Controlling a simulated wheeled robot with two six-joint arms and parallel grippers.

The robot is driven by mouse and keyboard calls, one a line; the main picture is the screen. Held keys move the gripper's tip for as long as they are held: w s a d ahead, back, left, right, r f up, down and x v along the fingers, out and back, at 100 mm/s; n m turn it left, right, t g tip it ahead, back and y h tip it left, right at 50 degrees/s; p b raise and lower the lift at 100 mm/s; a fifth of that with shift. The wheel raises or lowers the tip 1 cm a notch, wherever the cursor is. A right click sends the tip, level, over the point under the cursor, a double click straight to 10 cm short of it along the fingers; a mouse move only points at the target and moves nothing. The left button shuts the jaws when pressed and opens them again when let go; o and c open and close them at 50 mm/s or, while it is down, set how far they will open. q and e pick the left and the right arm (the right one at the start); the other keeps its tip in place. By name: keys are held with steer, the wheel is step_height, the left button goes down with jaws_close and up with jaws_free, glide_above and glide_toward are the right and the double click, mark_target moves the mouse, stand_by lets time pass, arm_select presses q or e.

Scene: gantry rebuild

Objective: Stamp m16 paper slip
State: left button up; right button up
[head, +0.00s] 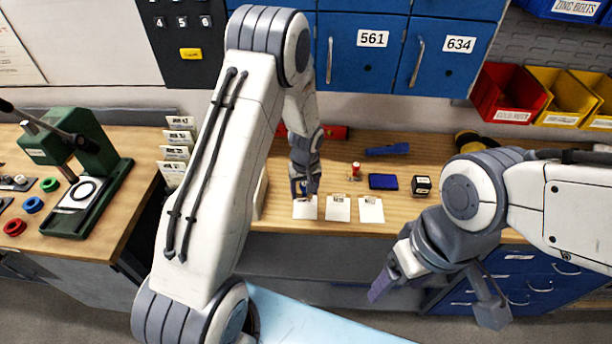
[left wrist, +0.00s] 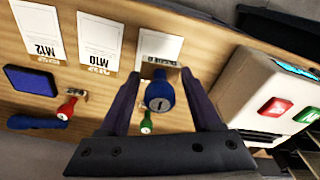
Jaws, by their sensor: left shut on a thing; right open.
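Three white paper slips lie in a row on the wooden bench. The left wrist view shows the M12 slip (left wrist: 38,30) and the M10 slip (left wrist: 98,38). The third slip (left wrist: 160,48), leftmost in the head view (head: 304,211), has its printed label partly hidden, so I cannot read it. My left gripper (head: 304,193) is shut on a blue-handled stamp (left wrist: 160,95) over the label end of this slip. I cannot tell whether the stamp touches the paper. My right gripper (head: 436,297) is open and empty, in front of the bench.
A blue ink pad (head: 383,182) and a black box (head: 421,185) sit right of a red-handled stamp (head: 356,170). A green-handled stamp (left wrist: 147,122) shows beyond the held one. A white device (left wrist: 265,85) with red and green buttons stands beside the third slip.

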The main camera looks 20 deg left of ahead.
mark_target(304, 210)
arm_select(q)
steer(key=shift+w+a+r, duration=0.1)
steer(key=shift+w, duration=0.05)
steer(key=shift+n, duration=0.3)
steer(key=shift+w+f+b, duration=0.1)
steer(key=shift+f+b, duration=1.7)
steer(key=shift+f, duration=1.25)
arm_select(e)
steer(key=shift+f, duration=1.45)
arm_select(q)
steer(key=shift+f+b, duration=0.5)
steer(key=shift+b, duration=0.05)
arm_select(e)
steer(key=shift+f, duration=0.55)
arm_select(q)
steer(key=shift+f+b, duration=0.15)
steer(key=shift+b, duration=0.15)
arm_select(e)
steer(key=shift+f, duration=0.25)
steer(key=shift+r, duration=0.1)
arm_select(q)
steer(key=shift+r+p, duration=2.2)
steer(key=shift+r, duration=1.4)
arm_select(e)
steer(key=shift+r, duration=2.05)
